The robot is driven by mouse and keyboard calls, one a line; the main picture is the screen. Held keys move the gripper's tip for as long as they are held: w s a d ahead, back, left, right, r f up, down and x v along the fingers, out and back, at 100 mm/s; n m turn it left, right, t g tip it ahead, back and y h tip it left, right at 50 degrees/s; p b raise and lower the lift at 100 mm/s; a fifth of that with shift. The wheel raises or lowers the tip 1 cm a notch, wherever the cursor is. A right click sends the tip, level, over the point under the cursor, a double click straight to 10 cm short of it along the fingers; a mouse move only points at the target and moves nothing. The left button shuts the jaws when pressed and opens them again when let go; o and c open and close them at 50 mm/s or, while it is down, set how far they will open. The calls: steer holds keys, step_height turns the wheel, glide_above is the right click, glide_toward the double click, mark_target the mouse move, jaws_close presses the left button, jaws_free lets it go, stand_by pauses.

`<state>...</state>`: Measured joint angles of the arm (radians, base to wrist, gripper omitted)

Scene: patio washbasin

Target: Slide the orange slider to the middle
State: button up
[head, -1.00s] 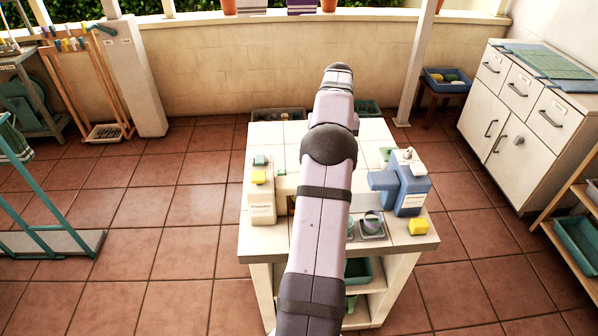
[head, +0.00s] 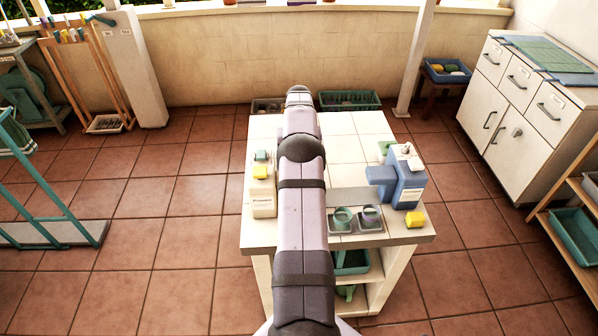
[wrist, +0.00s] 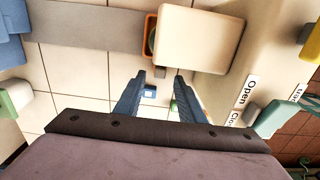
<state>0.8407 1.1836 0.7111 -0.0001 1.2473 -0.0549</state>
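In the wrist view an orange-rimmed part (wrist: 152,36), which looks like the orange slider, sits at the right end of a flat grey bar (wrist: 90,27). A cream block (wrist: 206,38) covers much of it. My gripper (wrist: 159,75) is open, its two blue-grey fingers pointing toward the cream block and orange part, with nothing between them. I cannot tell whether a finger touches the block. In the head view the bar (head: 359,196) runs toward the blue unit, and my arm hides the orange part and the gripper.
A cream box (head: 262,204) and a blue unit (head: 405,181) stand on the white tiled table (head: 350,125). The back tiles are mostly clear.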

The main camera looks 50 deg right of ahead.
steer(key=shift+f+p, duration=0.45)
steer(key=shift+f, duration=1.2)
steer(key=shift+c, duration=0.6)
jaws_close()
steer(key=s+d+b, duration=0.3)
steer(key=s+d, duration=0.4)
steer(key=d, duration=0.1)
steer(key=shift+s, duration=0.4)
steer(key=shift+o, duration=0.6)
jaws_free()
steer(key=shift+a, duration=0.1)
